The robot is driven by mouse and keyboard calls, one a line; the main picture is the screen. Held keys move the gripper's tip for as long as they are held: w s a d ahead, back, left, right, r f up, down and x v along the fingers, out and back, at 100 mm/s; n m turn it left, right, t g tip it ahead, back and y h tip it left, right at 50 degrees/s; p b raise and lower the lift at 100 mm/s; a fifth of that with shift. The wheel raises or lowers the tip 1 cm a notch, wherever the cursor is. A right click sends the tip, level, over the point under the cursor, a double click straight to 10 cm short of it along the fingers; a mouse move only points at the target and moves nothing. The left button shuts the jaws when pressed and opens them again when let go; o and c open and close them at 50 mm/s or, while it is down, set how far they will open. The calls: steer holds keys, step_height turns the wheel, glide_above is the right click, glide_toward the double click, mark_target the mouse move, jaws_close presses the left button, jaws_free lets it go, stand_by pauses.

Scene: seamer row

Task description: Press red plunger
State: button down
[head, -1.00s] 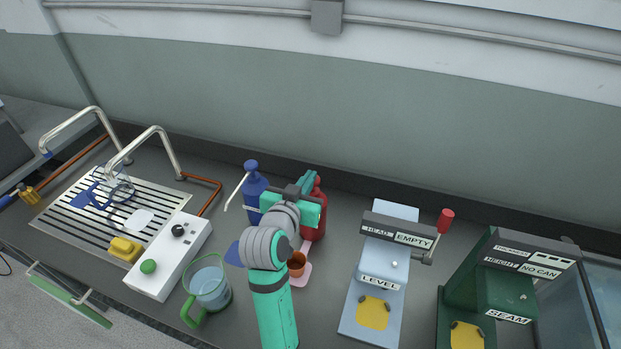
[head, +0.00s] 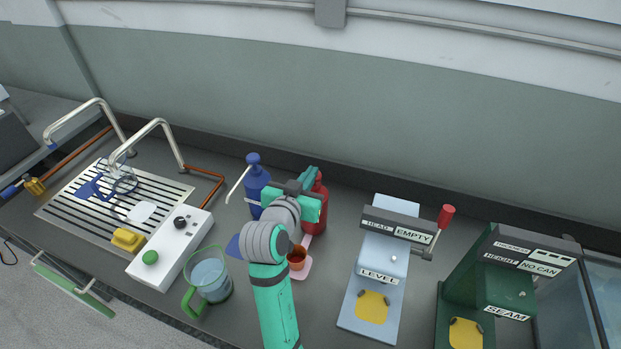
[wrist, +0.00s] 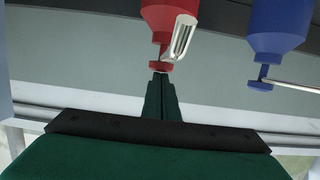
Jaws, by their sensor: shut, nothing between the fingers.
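The red pump bottle (head: 316,215) stands at the back of the counter, partly hidden behind my gripper and wrist in the head view. In the wrist view the red bottle (wrist: 168,14) appears upside down, with its pale spout (wrist: 180,38) and the red plunger (wrist: 160,66). My gripper (head: 310,177) is shut and empty. In the wrist view its fingertips (wrist: 160,76) are right at the plunger's top and overlap it in the picture. I cannot tell whether they touch it.
A blue pump bottle (head: 256,186) stands just left of the red one. A brown cup (head: 297,258) on a pink coaster and a glass jug (head: 209,278) are nearer. The grey machine (head: 379,270) and green machine (head: 500,285) stand to the right.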

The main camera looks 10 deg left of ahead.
steer(key=r, duration=0.3)
steer(key=shift+s+a, duration=0.1)
steer(key=shift+s, duration=0.15)
steer(key=v, duration=0.9)
steer(key=shift+s, duration=0.25)
steer(key=shift+r, duration=0.1)
steer(key=shift+r, duration=0.95)
steer(key=shift+w, duration=0.15)
steer(key=x, duration=1)
steer(key=shift+w+f, duration=0.1)
steer(key=shift+s+f, duration=0.2)
steer(key=shift+f, duration=1.7)
